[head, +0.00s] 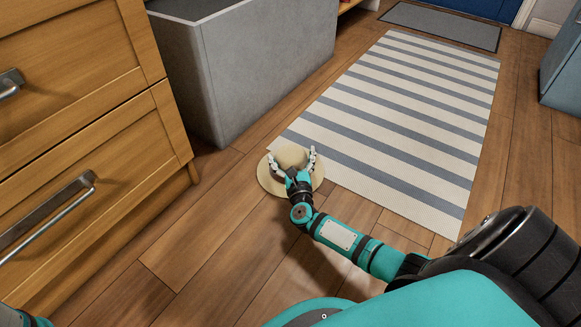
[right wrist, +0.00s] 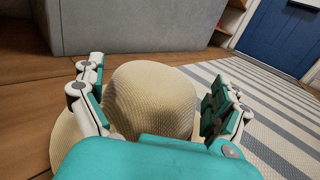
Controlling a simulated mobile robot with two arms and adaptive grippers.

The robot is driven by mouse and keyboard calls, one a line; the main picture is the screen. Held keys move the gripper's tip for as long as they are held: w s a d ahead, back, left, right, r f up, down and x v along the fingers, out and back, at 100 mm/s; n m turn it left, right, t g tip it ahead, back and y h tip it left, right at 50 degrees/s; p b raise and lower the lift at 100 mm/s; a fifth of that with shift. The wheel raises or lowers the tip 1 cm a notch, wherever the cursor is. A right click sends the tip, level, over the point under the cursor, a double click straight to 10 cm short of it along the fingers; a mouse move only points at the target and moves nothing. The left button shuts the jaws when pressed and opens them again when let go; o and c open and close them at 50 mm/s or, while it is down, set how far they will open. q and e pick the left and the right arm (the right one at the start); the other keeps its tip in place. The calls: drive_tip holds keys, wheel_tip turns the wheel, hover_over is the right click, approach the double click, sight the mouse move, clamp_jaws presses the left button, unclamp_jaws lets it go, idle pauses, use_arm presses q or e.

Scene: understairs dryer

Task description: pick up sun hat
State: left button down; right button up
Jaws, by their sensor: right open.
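The sun hat (head: 266,178) is pale straw with a rounded crown and a wide brim. It lies crown up on the wooden floor, by the near left corner of the striped rug. My right gripper (head: 292,160) is open over the hat, its fingers on either side of the crown. In the right wrist view the crown (right wrist: 152,95) stands between the two open fingers, and I cannot tell whether they touch it. The palm hides the near part of the hat. My left gripper does not show.
A wooden drawer cabinet (head: 85,120) with metal handles stands at the left. A grey box-like unit (head: 250,75) stands behind the hat. The striped rug (head: 400,115) runs back to a dark mat (head: 445,24) by a blue door. Bare floor lies in front of the hat.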

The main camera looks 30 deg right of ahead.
drive_tip(key=c, duration=1.4)
drive_tip(key=shift+r, duration=0.15)
